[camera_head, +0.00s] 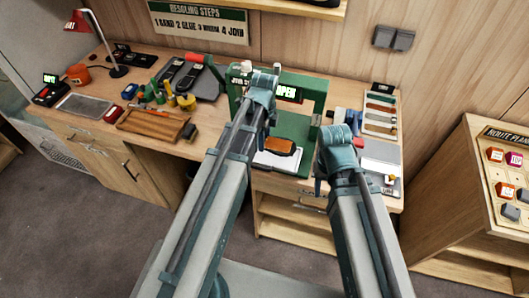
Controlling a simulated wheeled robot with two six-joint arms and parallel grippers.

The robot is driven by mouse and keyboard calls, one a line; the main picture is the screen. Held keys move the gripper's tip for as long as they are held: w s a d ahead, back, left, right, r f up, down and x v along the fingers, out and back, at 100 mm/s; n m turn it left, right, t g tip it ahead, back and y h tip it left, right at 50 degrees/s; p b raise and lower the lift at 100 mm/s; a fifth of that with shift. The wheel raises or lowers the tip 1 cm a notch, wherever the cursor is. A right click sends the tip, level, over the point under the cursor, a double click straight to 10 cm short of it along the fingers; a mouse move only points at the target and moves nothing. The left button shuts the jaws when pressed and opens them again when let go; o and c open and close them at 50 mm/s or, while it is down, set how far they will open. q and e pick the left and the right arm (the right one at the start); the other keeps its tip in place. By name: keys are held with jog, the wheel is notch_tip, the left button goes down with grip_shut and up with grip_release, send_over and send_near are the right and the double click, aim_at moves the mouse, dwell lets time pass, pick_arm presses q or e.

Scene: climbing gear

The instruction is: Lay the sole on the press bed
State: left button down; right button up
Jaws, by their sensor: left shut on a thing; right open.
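The orange-brown sole (280,147) shows in the head view inside the green press (315,105), over the white bed (268,160). My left gripper (268,115) reaches into the press just left of the sole and is shut on it; its fingertips are mostly hidden behind my own wrist. I cannot tell whether the sole touches the bed or is a little above it. The press shows a lit "OPEN" sign (287,93). My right gripper (322,178) is open and empty, right of the press in front of the bench.
The wooden bench holds a red lamp (102,45), a brown tray (152,124), several coloured bottles and a dark shoe rack (188,77) left of the press. A sample rack (380,110) and a white pad (380,168) are at the right. A route-plan cabinet (462,170) stands further right.

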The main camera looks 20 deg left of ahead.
pick_arm(q)
jog(key=shift+f, duration=0.5)
pick_arm(e)
jog(key=shift+f, duration=0.55)
pick_arm(q)
notch_tip(320, 180, down, 4)
jog(key=b, duration=0.3)
jog(key=shift+r+b, duration=0.25)
jog(key=shift+b, duration=0.1)
pick_arm(e)
notch_tip(320, 180, down, 4)
jog(key=shift+r, duration=0.25)
pick_arm(q)
jog(key=shift+f, duration=0.2)
jog(key=shift+c, duration=1.8)
grip_release()
pick_arm(e)
jog(key=shift+f, duration=0.15)
pick_arm(q)
jog(key=shift+r, duration=0.1)
